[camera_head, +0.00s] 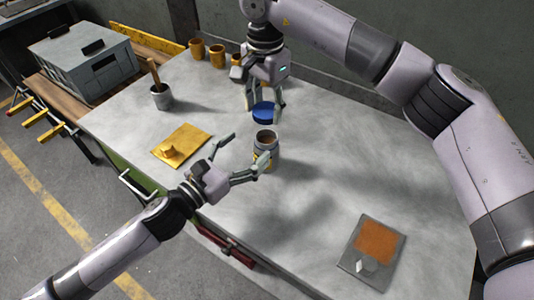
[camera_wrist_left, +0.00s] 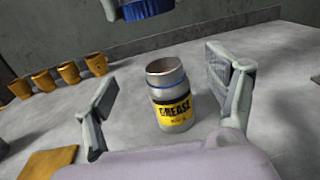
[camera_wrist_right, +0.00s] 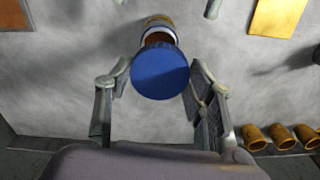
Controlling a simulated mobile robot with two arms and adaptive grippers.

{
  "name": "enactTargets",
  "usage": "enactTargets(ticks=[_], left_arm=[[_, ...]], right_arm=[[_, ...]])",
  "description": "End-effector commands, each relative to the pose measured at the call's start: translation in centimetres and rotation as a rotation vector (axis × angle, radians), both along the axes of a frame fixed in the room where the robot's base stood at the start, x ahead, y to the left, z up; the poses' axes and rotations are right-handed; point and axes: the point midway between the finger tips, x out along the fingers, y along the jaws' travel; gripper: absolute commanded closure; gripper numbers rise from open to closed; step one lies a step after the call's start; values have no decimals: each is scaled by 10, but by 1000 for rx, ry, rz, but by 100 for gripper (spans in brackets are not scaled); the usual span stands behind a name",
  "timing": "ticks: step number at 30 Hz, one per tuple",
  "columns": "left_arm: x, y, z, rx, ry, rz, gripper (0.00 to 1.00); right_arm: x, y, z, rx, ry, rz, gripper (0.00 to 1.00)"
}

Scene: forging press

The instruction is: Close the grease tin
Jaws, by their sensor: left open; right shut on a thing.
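The grease tin (camera_head: 265,149) stands upright and uncovered on the table, a silver can with a yellow GREASE label. In the left wrist view the tin (camera_wrist_left: 171,98) shows its open mouth, between and beyond the fingers of my left gripper (camera_wrist_left: 168,95). My left gripper (camera_head: 243,157) is open beside the tin; I cannot tell that it touches it. My right gripper (camera_head: 264,108) is shut on the blue lid (camera_head: 264,112), held above the table behind the tin. In the right wrist view the lid (camera_wrist_right: 160,72) hides part of the tin (camera_wrist_right: 159,32).
A yellow mat (camera_head: 188,141) lies left of the tin. A grey cup (camera_head: 161,98) with a brush handle stands behind it. Several brown cups (camera_head: 217,56) line the back edge. A grey tray with an orange pad (camera_head: 378,241) lies at front right. The table between is clear.

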Motion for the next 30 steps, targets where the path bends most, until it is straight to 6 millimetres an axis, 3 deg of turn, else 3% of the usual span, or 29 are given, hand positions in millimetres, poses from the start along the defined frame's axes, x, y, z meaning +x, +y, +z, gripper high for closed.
enactTargets(ticks=[5, 14, 22, 30], left_arm=[[0, 0, -21, -3, 8, 3, 21], [0, 0, -79, -5, 8, 4, 21], [37, -32, -78, -3, 0, 1, 21], [55, -48, -79, -1, 2, 2, 21]], right_arm=[[0, 0, 0, 0, 0, -1, 70], [0, 0, 0, 0, 0, 0, 70], [0, 0, 0, 0, 0, -1, 70], [0, 0, 0, 0, 0, 0, 70]])
